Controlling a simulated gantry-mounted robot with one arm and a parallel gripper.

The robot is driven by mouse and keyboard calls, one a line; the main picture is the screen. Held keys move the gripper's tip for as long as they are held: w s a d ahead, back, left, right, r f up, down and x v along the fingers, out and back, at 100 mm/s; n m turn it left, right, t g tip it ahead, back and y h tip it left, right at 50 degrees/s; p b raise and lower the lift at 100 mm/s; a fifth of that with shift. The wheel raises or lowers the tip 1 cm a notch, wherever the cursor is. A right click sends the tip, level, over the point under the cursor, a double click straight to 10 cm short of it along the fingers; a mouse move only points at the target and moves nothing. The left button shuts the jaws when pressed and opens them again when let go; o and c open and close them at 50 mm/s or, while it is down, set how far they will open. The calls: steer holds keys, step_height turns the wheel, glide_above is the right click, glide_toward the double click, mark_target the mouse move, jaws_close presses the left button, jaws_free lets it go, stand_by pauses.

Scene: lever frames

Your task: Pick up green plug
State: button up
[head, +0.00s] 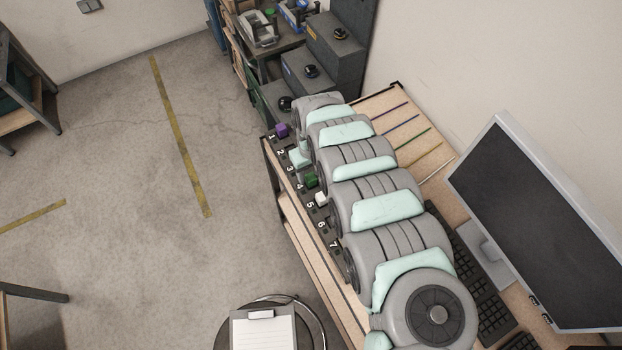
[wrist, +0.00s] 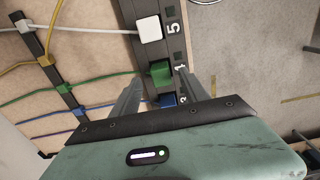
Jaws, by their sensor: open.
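The green plug (head: 311,180) sits in the numbered strip along the bench's left edge, by the number 4. In the wrist view the green plug (wrist: 160,72) has a green cable running off to the left. My gripper (wrist: 162,78) is open and empty, with one finger on each side of the green plug in the picture. I cannot tell how far above it the fingertips are. In the head view my gripper (head: 303,165) is small and partly hidden by my arm, just beyond the green plug.
A white plug (wrist: 150,28) at 5 and a blue plug (wrist: 168,100) are close neighbours of the green one. A purple plug (head: 282,130) sits at the strip's far end. A monitor (head: 540,220) and keyboard (head: 470,270) stand on the right.

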mark_target(311, 177)
steer(key=shift+s+a+f, duration=0.15)
steer(key=shift+a+f, duration=0.1)
steer(key=shift+f, duration=0.4)
steer(key=shift+d+f, duration=0.15)
steer(key=shift+f, duration=0.7)
steer(key=shift+c, duration=0.2)
jaws_close()
